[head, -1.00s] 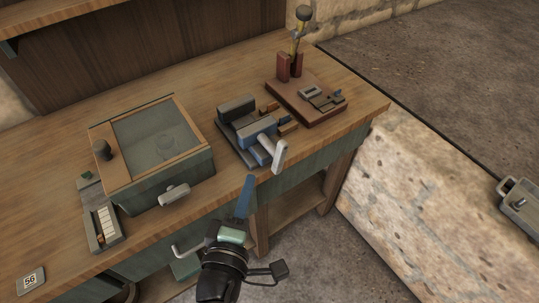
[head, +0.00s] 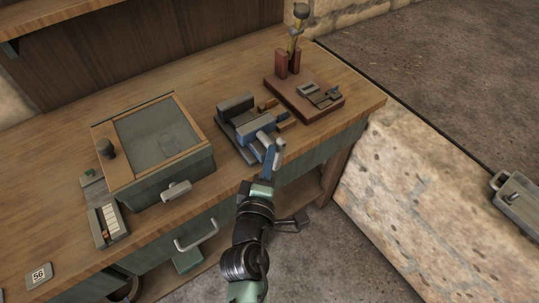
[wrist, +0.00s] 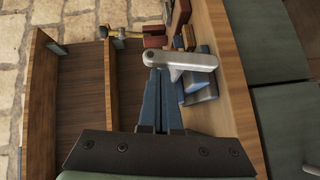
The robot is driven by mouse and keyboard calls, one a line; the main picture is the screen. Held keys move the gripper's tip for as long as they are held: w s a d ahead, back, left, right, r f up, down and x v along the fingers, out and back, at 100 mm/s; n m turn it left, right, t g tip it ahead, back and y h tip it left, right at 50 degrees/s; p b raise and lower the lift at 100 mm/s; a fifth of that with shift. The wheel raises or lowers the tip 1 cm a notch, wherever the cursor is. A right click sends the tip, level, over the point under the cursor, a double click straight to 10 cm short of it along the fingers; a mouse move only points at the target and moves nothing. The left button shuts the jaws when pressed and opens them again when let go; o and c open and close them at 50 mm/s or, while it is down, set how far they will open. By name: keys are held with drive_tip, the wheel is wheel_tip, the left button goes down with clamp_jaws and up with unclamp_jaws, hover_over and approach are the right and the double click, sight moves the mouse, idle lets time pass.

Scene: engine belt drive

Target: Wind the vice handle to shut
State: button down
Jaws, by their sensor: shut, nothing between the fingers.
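The blue and grey vice (head: 250,124) sits on the bench near its front edge. Its light grey handle (head: 279,153) sticks out at the front; in the wrist view the handle (wrist: 183,61) lies crosswise just beyond my fingertips. My gripper (head: 270,158) is shut, its blue fingers together and empty. The fingertips (wrist: 158,72) are right beside the handle's left half in the wrist view; I cannot tell whether they touch it. My fingers partly cover the handle in the head view.
A glass-lidded box (head: 155,150) with a front handle stands left of the vice. A brown board (head: 310,100) with a lever stands behind right. A drawer handle (head: 197,236) juts from the bench front. Open floor lies right of my arm.

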drive_tip(key=shift+r+p, duration=0.15)
drive_tip(key=shift+p, duration=0.15)
drive_tip(key=shift+g+p, duration=0.3)
drive_tip(key=shift+p, duration=0.45)
